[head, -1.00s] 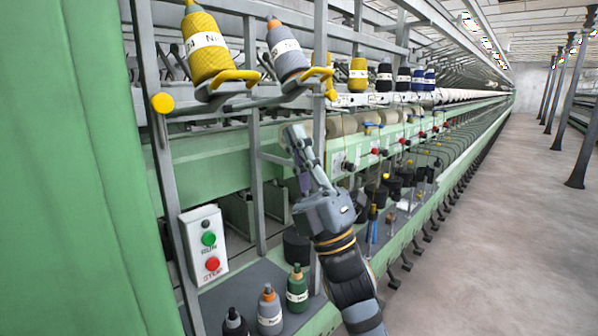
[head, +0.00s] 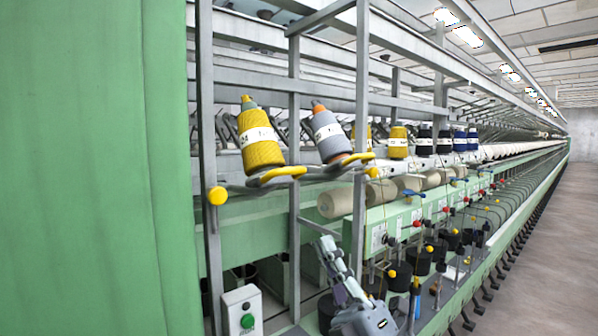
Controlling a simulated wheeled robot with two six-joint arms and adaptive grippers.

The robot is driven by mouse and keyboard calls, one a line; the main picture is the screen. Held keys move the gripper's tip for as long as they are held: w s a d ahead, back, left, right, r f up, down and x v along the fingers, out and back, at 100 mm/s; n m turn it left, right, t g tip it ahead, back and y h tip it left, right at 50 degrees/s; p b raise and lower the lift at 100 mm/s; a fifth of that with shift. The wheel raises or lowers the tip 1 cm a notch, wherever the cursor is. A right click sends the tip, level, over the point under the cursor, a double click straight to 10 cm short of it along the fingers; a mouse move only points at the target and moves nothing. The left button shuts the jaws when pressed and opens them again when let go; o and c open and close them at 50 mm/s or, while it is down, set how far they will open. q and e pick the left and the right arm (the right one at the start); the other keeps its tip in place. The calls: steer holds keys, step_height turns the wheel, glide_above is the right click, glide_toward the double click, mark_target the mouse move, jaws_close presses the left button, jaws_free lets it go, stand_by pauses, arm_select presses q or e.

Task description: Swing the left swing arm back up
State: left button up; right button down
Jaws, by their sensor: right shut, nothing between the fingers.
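Two swing arms reach out from the frame at left centre, both low and roughly level. The left swing arm (head: 278,174) has a yellow-tipped fork and stands under a yellow yarn cone (head: 262,150). The right swing arm (head: 352,160) is beside it, under a grey cone (head: 328,138). Both cones are upright, leaning slightly left. My right gripper (head: 327,245) is shut and empty, pointing up, below and to the right of the left swing arm and clear of it. My left gripper is out of view.
A grey post (head: 361,120) rises just right of the swing arms, and a yellow knob (head: 217,195) sits on the left post. A green panel (head: 95,160) fills the left side. A switch box (head: 243,312) is below. The aisle floor (head: 560,270) is free at right.

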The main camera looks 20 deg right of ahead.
mark_target(291, 174)
steer(key=p+x, duration=0.7)
steer(key=x, duration=0.3)
steer(key=shift+r+p, duration=0.3)
steer(key=shift+p, duration=0.1)
steer(key=shift+w+a+r, duration=0.25)
steer(key=shift+w+r, duration=0.15)
steer(key=shift+w, duration=0.05)
steer(key=shift+p, duration=0.35)
